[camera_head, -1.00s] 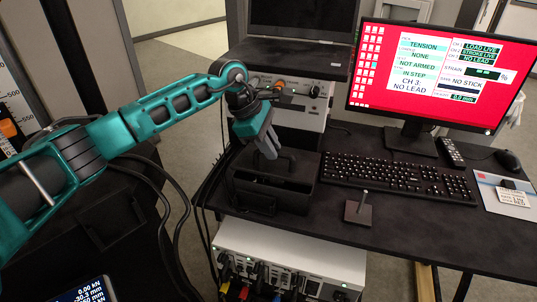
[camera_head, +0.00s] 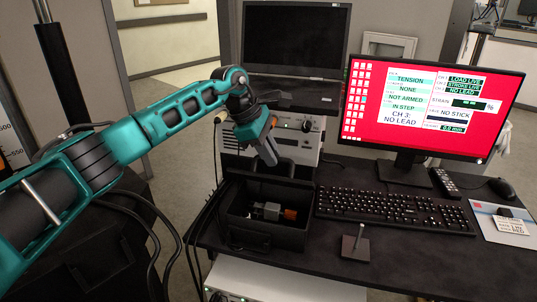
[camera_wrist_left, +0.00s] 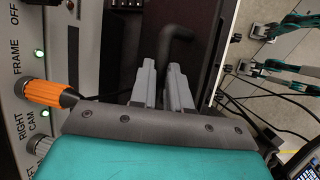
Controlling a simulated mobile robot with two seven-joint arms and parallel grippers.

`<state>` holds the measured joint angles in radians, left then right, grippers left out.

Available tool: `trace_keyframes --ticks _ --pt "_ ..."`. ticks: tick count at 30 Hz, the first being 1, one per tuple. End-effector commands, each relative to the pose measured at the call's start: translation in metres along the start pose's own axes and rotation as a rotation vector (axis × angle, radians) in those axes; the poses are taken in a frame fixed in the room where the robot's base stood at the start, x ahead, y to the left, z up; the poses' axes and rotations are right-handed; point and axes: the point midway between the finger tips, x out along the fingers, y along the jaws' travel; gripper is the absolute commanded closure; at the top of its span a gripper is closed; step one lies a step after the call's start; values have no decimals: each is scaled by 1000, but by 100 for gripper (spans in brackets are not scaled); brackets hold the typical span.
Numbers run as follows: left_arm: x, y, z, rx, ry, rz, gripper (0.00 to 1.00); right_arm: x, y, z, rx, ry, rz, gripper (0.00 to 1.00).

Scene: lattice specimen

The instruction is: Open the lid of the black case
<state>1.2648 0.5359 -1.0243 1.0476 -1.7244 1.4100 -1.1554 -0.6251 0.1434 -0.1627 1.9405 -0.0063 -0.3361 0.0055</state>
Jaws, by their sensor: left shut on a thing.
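The black case (camera_head: 265,234) stands on the dark desk, left of the keyboard. Its top is open, and a grey and orange item (camera_head: 268,211) shows inside. The lid (camera_head: 292,168) is raised at the case's back edge, in front of the instrument; its exact angle is hard to tell. My left gripper (camera_head: 268,156) is above the back of the case, shut on the lid's black handle. In the left wrist view the bent handle (camera_wrist_left: 180,40) shows at the fingertips (camera_wrist_left: 162,72). My right gripper is in neither view.
A beige instrument with knobs (camera_head: 305,138) stands close behind the case, under a laptop (camera_head: 297,38). Its orange knob (camera_wrist_left: 48,93) is near my left gripper. A small stand (camera_head: 355,246), keyboard (camera_head: 395,208) and monitor (camera_head: 430,100) are to the right.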

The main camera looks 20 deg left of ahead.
Motion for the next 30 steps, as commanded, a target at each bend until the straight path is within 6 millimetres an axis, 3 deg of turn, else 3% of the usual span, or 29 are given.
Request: trace_keyframes --ticks 1,7,8,16,25,30 --pt "8 -3 -5 -7 12 -8 100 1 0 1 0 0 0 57" --pt "8 -3 -5 -7 12 -8 100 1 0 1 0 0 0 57" --pt "8 -3 -5 -7 12 -8 83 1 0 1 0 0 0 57" --pt "5 -2 -3 -4 7 -6 58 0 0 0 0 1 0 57" --pt "-2 -1 -2 -2 4 -3 58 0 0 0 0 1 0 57" --pt "-27 -1 -2 0 4 -1 58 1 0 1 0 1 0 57"
